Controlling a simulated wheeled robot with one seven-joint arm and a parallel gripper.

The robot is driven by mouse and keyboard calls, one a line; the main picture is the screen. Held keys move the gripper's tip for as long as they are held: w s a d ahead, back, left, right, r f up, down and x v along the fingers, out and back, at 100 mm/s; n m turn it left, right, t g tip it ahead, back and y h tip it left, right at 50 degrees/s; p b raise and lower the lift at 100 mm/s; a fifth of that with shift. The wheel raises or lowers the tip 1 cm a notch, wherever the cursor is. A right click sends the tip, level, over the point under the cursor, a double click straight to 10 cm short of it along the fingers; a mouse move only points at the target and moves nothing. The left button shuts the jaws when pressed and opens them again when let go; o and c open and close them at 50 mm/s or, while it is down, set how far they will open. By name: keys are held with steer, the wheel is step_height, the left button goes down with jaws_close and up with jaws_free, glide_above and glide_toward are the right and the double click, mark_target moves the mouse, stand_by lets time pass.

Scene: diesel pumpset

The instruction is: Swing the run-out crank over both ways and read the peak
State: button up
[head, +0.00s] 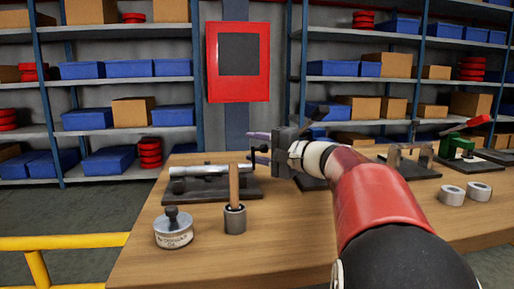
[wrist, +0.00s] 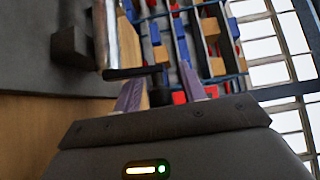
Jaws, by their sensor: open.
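A silver shaft (head: 197,170) lies across dark supports on a black base plate (head: 215,193) at the left of the bench. It also shows in the wrist view (wrist: 104,35). At its end, a dark bar (wrist: 135,73), which looks like the crank, reaches across toward my fingers. A dark stub (wrist: 160,97) shows between the fingers; I cannot tell if it is the crank's handle. My gripper (head: 259,148) is open at the shaft's right end, its purple fingers apart, and I see no clear contact. No readable dial face shows in either view.
A wooden-handled tool in a grey cup (head: 235,219) and a lidded round tin (head: 174,229) stand in front of the plate. Two grey rings (head: 465,193) and a green device (head: 460,148) are at the right. A yellow rail (head: 60,242) runs at the left.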

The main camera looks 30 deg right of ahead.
jaws_close()
steer(key=shift+f+b, duration=0.25)
steer(key=shift+b, duration=0.5)
steer(key=n+b, duration=0.1)
steer(key=b, duration=0.2)
steer(key=shift+s+f+t, duration=0.1)
steer(key=shift+s+t, duration=0.1)
steer(key=shift+t, duration=0.1)
steer(key=b, duration=0.2)
steer(key=n+y+b, duration=0.1)
steer(key=b, duration=0.1)
steer(key=shift+s+a+t, duration=0.1)
steer(key=shift+s+t, duration=0.15)
steer(key=shift+t, duration=0.15)
steer(key=shift+s+r+n+b, duration=0.15)
steer(key=shift+r+n+b, duration=0.15)
steer(key=shift+r+b, duration=0.3)
jaws_free()
